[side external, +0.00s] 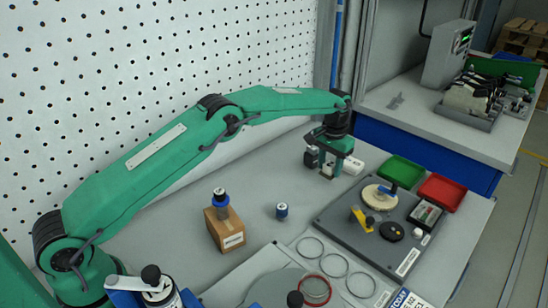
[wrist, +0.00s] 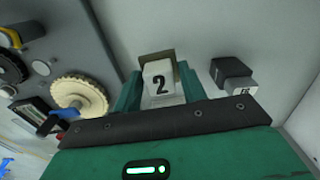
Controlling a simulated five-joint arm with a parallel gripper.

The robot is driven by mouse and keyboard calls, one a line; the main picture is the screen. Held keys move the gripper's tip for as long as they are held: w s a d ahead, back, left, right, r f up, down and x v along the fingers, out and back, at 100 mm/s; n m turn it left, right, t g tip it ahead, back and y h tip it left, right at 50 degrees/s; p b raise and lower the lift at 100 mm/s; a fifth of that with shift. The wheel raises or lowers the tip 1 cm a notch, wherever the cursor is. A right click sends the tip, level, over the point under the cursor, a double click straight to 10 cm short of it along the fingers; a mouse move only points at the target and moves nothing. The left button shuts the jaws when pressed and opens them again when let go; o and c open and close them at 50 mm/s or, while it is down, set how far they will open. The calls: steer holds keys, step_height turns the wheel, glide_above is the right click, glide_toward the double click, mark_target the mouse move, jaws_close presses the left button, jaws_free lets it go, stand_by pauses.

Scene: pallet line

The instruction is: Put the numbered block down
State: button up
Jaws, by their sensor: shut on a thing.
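The numbered block (wrist: 158,82), white with a black 2, sits between the green fingers of my gripper (wrist: 161,84) in the wrist view. My gripper is shut on it. A brown edge shows just beyond the block's top. In the side view my gripper (side external: 330,165) points down over the back of the grey bench, and its fingers mostly hide the block. I cannot tell whether the block touches the bench.
A dark block (wrist: 231,72) and a white block (wrist: 243,87) are close beside my gripper. A grey fixture board (side external: 350,231) with round parts, a green tray (side external: 401,171) and a red tray (side external: 442,192) lie to the right. A cardboard box (side external: 225,232) stands front left.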

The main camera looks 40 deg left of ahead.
mark_target(328, 176)
steer(key=shift+f, duration=1.95)
steer(key=shift+f, duration=0.15)
steer(key=o, duration=1)
step_height(328, 176, up, 11)
steer(key=shift+r, duration=0.65)
